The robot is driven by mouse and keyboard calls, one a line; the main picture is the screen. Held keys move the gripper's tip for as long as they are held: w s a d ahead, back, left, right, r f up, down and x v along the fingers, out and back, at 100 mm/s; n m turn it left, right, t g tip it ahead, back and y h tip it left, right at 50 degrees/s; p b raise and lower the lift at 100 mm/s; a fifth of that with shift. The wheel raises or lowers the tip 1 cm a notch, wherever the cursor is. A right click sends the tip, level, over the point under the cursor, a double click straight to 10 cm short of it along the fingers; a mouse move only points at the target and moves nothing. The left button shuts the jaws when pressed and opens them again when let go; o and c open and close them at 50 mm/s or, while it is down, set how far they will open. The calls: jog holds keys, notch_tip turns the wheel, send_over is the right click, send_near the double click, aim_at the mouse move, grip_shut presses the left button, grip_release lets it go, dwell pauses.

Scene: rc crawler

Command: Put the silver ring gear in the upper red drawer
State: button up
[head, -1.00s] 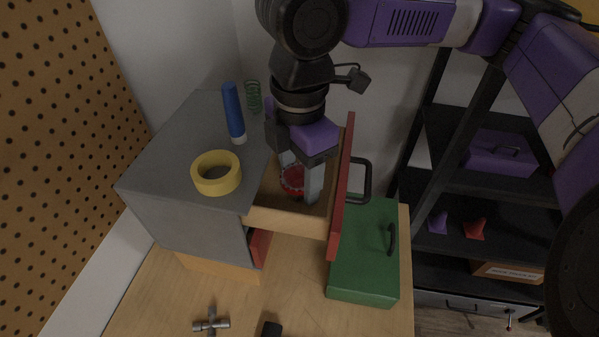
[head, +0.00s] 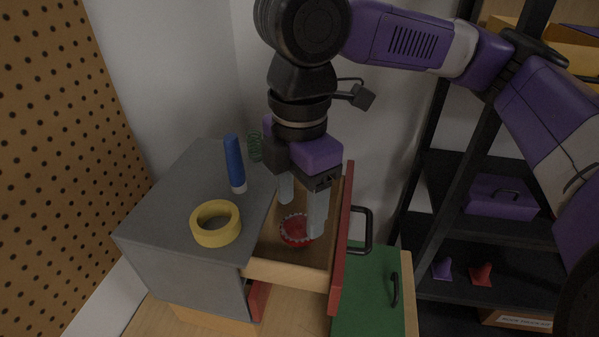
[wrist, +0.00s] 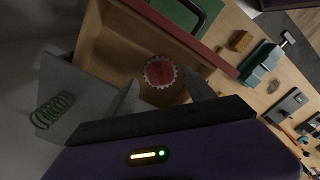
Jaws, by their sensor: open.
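The silver ring gear (head: 296,230), a toothed silver rim around a red centre, lies in the upper red drawer (head: 287,271). It also shows in the wrist view (wrist: 160,72), flat on the drawer's wooden floor. The drawer is pulled out of the grey cabinet (head: 178,262); its red front (head: 341,245) faces right. My gripper (head: 301,217) is open and empty above the gear, its fingers apart on either side. In the wrist view the fingertips (wrist: 162,82) lie on both sides of the gear's near edge. Part of the gear is hidden behind one finger in the head view.
A yellow tape roll (head: 215,239), a blue tube (head: 235,162) and a green spring (head: 254,147) stand on the cabinet. A green box (head: 368,300) with a black handle is right of the drawer. A black shelf (head: 500,245) stands farther right. Walls close in behind and left.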

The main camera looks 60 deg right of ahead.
aim_at(300, 227)
notch_tip(300, 227, up, 7)
dwell(0.3)
dwell(0.5)
